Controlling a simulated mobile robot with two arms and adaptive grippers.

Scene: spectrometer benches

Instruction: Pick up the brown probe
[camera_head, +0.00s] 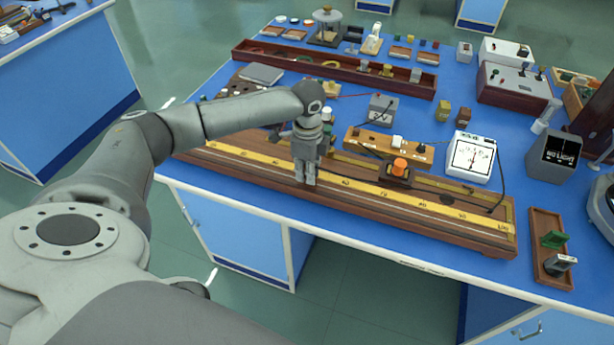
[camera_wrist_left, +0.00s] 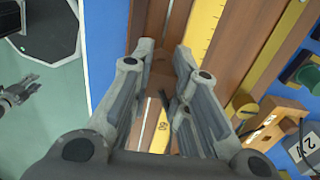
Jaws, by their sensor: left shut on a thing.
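My left gripper (camera_head: 305,182) points down at the front of the long wooden board with the yellow scale (camera_head: 350,184). In the left wrist view its two fingers (camera_wrist_left: 164,50) stand a little apart, closed on a slim brown thing between the tips, which I take to be the brown probe (camera_wrist_left: 163,64). The fingers hide most of the probe, and its outline merges with the brown wood behind. I cannot tell whether it touches the board. A dark gripper at the left edge of the wrist view (camera_wrist_left: 18,94) looks like my right one; its jaws are too small to judge.
A wooden tray (camera_head: 541,229) lies at the right. Dark leads cross the board's right part. The bench's front edge is close to the board.

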